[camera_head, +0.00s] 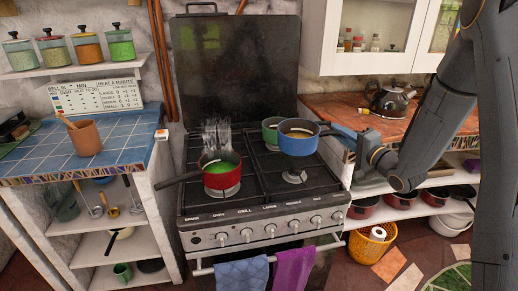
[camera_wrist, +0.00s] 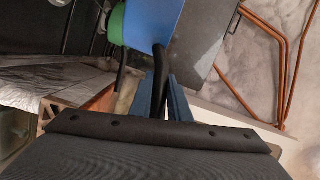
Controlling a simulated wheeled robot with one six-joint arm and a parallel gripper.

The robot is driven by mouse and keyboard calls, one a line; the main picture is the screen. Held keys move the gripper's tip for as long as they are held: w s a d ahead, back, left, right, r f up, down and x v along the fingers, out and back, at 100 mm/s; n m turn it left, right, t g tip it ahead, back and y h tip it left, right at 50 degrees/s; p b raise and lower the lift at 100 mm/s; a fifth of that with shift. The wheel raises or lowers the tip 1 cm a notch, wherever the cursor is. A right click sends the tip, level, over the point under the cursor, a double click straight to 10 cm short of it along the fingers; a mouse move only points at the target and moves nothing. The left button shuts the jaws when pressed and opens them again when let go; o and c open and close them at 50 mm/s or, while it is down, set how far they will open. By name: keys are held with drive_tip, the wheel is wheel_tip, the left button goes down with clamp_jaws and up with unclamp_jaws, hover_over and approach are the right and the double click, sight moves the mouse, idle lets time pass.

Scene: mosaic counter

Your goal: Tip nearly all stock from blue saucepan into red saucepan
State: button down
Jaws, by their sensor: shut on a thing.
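The blue saucepan (camera_head: 298,147) is above the front right burner, looks about level, and shows a pale interior; how much stock it holds is hard to tell. My gripper (camera_head: 346,133) is shut on its dark handle from the right. In the wrist view the handle (camera_wrist: 158,65) runs between my gripper's fingers (camera_wrist: 166,98) to the blue saucepan's side (camera_wrist: 150,22). The red saucepan (camera_head: 222,178) stands on the front left burner, left of the blue one. It holds something green, steam rises at it, and its handle points left.
A green pan (camera_head: 269,132) stands behind the blue saucepan, close to it; it also shows in the wrist view (camera_wrist: 116,24). The stove's raised lid (camera_head: 235,65) stands behind. A tiled counter (camera_head: 45,150) is left, a wooden counter with a kettle (camera_head: 389,98) right.

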drive_tip(key=a, duration=0.7)
drive_tip(key=w+a, duration=0.1)
drive_tip(key=a, duration=0.3)
drive_tip(key=shift+r, duration=0.1)
drive_tip(key=s+a, duration=0.1)
drive_tip(key=a, duration=0.9)
drive_tip(key=shift+a+f, duration=0.2)
drive_tip(key=shift+f, duration=0.1)
drive_tip(key=shift+s+r, duration=0.1)
drive_tip(key=s+a+r+n+y+b, duration=0.3)
drive_tip(key=s+r+n+y+b, duration=0.2)
drive_tip(key=n, duration=0.9)
drive_tip(key=shift+s+a+t+y+b, duration=0.3)
drive_tip(key=shift+y+b, duration=0.1)
drive_tip(key=shift+b, duration=1.05)
drive_tip(key=shift+f, duration=0.1)
